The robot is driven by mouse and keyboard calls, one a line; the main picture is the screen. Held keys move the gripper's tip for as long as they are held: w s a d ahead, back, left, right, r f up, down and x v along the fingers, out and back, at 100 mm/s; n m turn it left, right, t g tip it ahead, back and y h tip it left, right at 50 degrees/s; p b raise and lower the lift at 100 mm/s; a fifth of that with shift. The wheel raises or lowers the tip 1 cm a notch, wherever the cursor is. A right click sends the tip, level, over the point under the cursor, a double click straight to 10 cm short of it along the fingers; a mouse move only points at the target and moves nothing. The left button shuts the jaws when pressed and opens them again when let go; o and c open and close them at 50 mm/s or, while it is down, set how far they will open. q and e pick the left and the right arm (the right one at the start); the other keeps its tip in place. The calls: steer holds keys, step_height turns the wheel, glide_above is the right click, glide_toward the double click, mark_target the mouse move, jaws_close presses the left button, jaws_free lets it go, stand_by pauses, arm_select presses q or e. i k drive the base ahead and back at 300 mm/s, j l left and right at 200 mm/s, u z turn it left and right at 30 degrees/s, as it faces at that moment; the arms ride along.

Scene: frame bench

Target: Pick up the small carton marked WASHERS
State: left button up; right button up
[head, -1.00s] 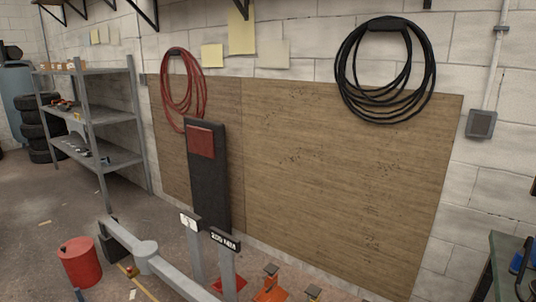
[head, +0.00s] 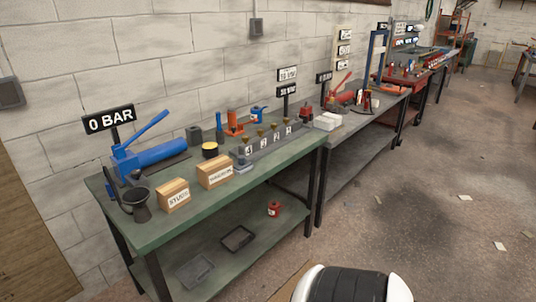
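Two small wooden-brown cartons stand on the front left part of a green bench (head: 245,190) in the head view. The right one (head: 214,172) has a white label that appears to read WASHERS, though the print is small. The left one (head: 173,195) has a different, shorter label, perhaps STUDS. Both stand upright on the bench top, apart from each other. Neither of my grippers is in view.
A dark cup (head: 141,208) stands left of the cartons. Behind them are a blue pump (head: 150,157) and a yellow-topped black can (head: 210,150). A row of numbered blocks (head: 264,148) lies to the right. The floor (head: 430,220) at right is largely open.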

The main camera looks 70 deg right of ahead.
mark_target(213, 172)
steer(key=z, duration=1.8)
steer(key=i+l+z, duration=0.1)
steer(key=z, duration=0.35)
steer(key=i+l+z, duration=0.1)
steer(key=z, duration=0.35)
steer(key=i+z, duration=0.1)
steer(key=z, duration=0.35)
steer(key=i, duration=2.45)
steer(key=i+u, duration=0.15)
steer(key=i, duration=0.3)
steer(key=i+l+u, duration=0.2)
steer(key=i, duration=0.2)
steer(key=i+l+u, duration=0.15)
steer(key=i, duration=0.25)
steer(key=i+l+u, duration=0.2)
steer(key=i, duration=0.25)
steer(key=u, duration=2.75)
